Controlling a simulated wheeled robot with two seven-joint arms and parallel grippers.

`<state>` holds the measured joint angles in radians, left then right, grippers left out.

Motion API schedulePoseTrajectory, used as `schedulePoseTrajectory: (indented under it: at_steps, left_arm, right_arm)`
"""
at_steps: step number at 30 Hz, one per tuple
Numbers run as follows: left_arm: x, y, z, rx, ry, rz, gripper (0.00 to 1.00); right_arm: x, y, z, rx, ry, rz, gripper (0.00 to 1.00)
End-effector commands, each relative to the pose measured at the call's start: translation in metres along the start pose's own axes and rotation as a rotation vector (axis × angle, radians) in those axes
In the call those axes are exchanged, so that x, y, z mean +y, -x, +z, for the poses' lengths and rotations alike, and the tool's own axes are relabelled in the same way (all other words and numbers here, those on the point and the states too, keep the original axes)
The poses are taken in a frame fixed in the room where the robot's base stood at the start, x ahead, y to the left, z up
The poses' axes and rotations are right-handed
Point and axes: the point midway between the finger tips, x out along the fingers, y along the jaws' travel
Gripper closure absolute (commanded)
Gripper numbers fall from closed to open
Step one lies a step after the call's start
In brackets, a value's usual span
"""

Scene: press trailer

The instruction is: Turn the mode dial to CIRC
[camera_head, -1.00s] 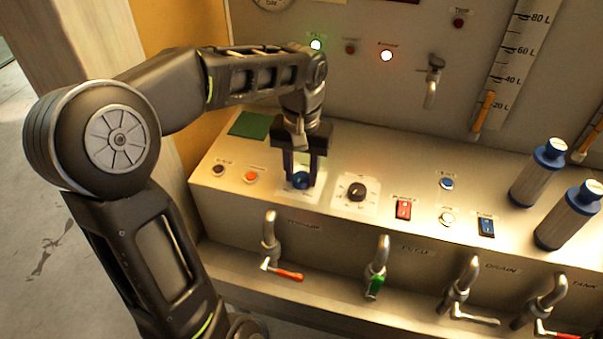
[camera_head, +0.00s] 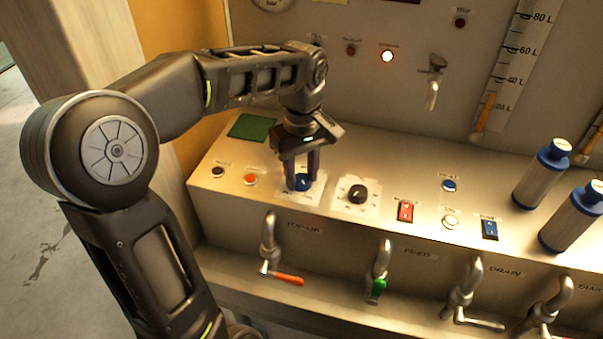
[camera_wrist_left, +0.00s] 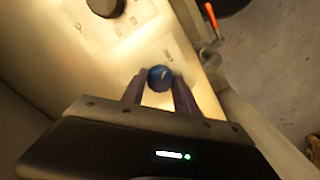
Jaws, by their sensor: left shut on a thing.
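The blue dial (camera_head: 303,182) sits on a pale label plate on the sloped console. My left gripper (camera_head: 302,184) reaches down from above with its two fingers on either side of the dial, shut on it. In the left wrist view, the round blue dial (camera_wrist_left: 160,78) shows between the fingertips (camera_wrist_left: 158,88). The plate's lettering is too small and blurred to read. A black dial (camera_head: 357,193) on its own plate stands just to the right; it also shows at the top of the left wrist view (camera_wrist_left: 106,5). My right gripper is not in view.
Dark and orange buttons (camera_head: 251,179) lie left of the blue dial. Red (camera_head: 405,211) and blue (camera_head: 489,229) rocker switches are to the right, near two blue-capped cylinders (camera_head: 541,173). Taps with coloured levers (camera_head: 378,284) line the front. One lamp (camera_head: 387,57) glows on the back panel.

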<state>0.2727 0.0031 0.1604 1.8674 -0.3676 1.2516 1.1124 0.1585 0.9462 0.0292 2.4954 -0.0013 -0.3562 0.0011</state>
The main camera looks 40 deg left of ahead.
Motion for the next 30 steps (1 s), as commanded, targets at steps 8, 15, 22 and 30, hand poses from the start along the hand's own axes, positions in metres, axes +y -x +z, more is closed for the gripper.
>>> schedulePoseTrajectory:
  at_steps: [8, 15, 22, 30]
  left_arm:
    - [0.0003, 0.0006, -0.0003, 0.001, 0.028, 0.002, 1.00]
    - [0.0003, 0.0006, -0.0003, 0.001, 0.027, 0.002, 1.00]
    - [0.0002, 0.0004, -0.0002, 0.000, 0.026, 0.001, 0.46]
    - [0.0000, 0.0003, -0.0001, 0.000, 0.025, 0.000, 0.42]
  right_arm:
    - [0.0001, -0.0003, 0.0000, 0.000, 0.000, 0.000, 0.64]
    - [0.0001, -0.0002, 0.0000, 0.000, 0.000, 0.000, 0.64]
    - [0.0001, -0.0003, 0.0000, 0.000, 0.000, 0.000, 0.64]
    - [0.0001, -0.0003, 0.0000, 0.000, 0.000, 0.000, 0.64]
